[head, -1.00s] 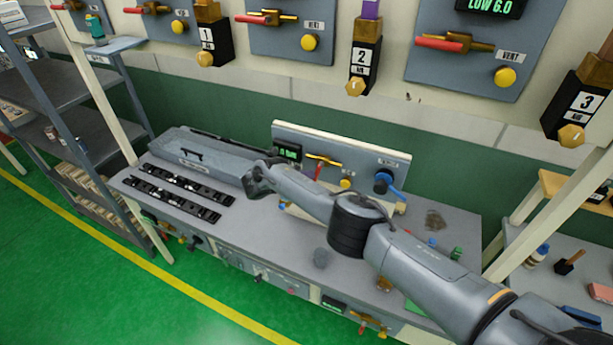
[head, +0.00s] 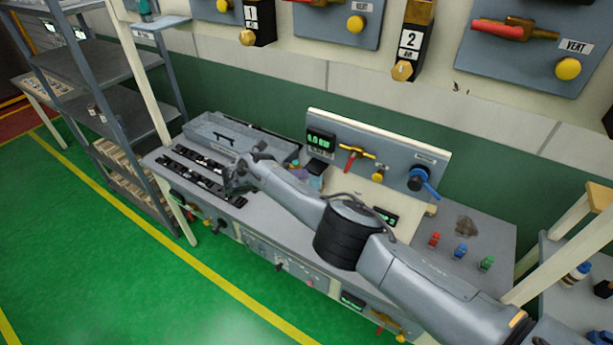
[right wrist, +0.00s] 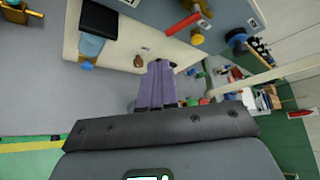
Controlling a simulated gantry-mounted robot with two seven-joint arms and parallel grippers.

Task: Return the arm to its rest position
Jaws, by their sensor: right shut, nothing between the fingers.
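My right arm comes in from the right in the head view. Its gripper (head: 238,178) is over the bench, in front of the right part of the two black rails with clips (head: 197,174); I cannot tell its height above them. In the right wrist view the two fingers (right wrist: 157,86) are together with nothing between them. My left gripper is not in view.
A grey tray (head: 268,152) lies behind the rails. A gauge panel (head: 400,158) with a blue valve (head: 418,180) stands at the bench's back. Small red, blue and green pieces (head: 461,251) are at right. A shelf rack (head: 95,65) stands left.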

